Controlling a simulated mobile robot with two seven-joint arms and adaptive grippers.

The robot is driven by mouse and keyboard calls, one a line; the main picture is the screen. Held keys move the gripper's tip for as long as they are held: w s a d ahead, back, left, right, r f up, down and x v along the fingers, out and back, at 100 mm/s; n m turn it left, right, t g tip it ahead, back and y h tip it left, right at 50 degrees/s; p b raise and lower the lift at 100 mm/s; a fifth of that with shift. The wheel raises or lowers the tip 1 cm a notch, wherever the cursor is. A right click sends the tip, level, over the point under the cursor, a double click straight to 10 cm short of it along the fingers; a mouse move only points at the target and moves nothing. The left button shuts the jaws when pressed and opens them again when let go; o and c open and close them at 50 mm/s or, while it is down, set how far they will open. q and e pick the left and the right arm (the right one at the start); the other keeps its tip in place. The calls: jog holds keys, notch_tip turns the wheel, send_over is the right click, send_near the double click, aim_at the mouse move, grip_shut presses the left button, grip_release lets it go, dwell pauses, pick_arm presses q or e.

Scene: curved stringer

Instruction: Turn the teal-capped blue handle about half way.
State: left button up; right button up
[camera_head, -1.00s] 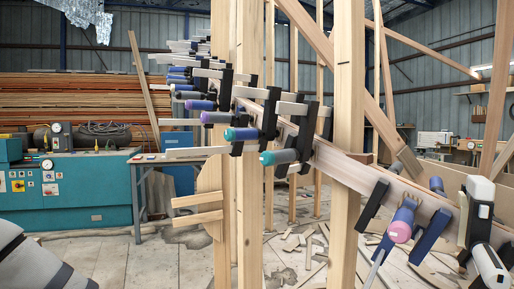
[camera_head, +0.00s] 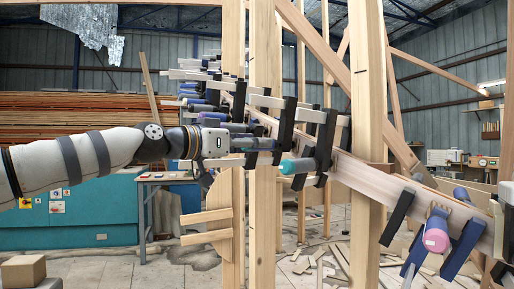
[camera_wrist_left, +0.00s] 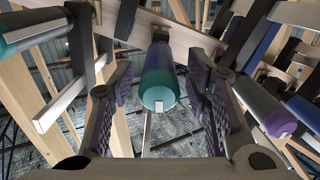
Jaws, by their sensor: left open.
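A blue handle with a teal cap (camera_wrist_left: 158,90) is in the middle of the left wrist view, its round end facing the camera. My left gripper (camera_wrist_left: 160,72) is open, with one finger on each side of this handle. Gaps show between the fingers and the handle. In the head view my left gripper (camera_head: 262,146) is at the row of clamps and hides most of this handle. A second teal-capped handle (camera_head: 298,166), greyer, stands just to the right; it also shows at the left of the wrist view (camera_wrist_left: 25,28).
A purple-capped handle (camera_wrist_left: 275,115) is close to the right finger in the wrist view. Clamp bars and dark jaws crowd the curved wooden stringer (camera_head: 372,182). Upright posts (camera_head: 366,110) stand close by. A pink-capped clamp handle (camera_head: 436,235) is at right.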

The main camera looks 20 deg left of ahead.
pick_arm(q)
jog(key=shift+w+d, duration=0.3)
jog(key=shift+w, duration=0.15)
jog(key=shift+r, duration=0.1)
grip_shut()
